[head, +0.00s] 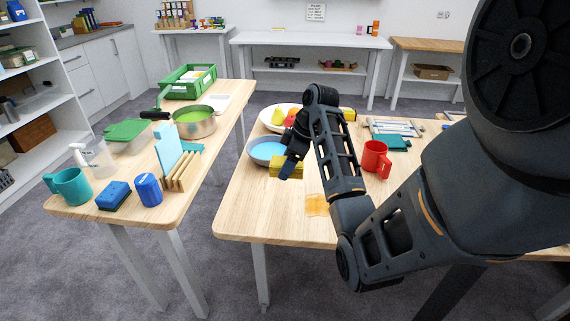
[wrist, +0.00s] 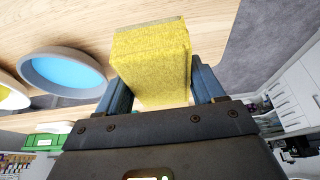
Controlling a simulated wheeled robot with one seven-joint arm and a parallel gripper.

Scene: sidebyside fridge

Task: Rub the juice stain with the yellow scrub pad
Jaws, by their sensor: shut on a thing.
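The yellow scrub pad (head: 286,167) is held in my gripper (head: 289,170) above the right table. In the wrist view the pad (wrist: 152,62) sits between both fingers of my gripper (wrist: 156,88), which are shut on its sides. The juice stain (head: 318,205) is an orange-brown patch near the front edge of the right table, to the right of and nearer than the pad. The stain does not show in the wrist view. I cannot tell the exact height of the pad over the table.
A blue bowl (head: 264,151) stands close behind the pad, and it also shows in the wrist view (wrist: 62,72). A red mug (head: 375,160) stands right of my arm. A plate (head: 276,116) with food lies farther back. The left table (head: 186,206) is crowded, with a floor gap between.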

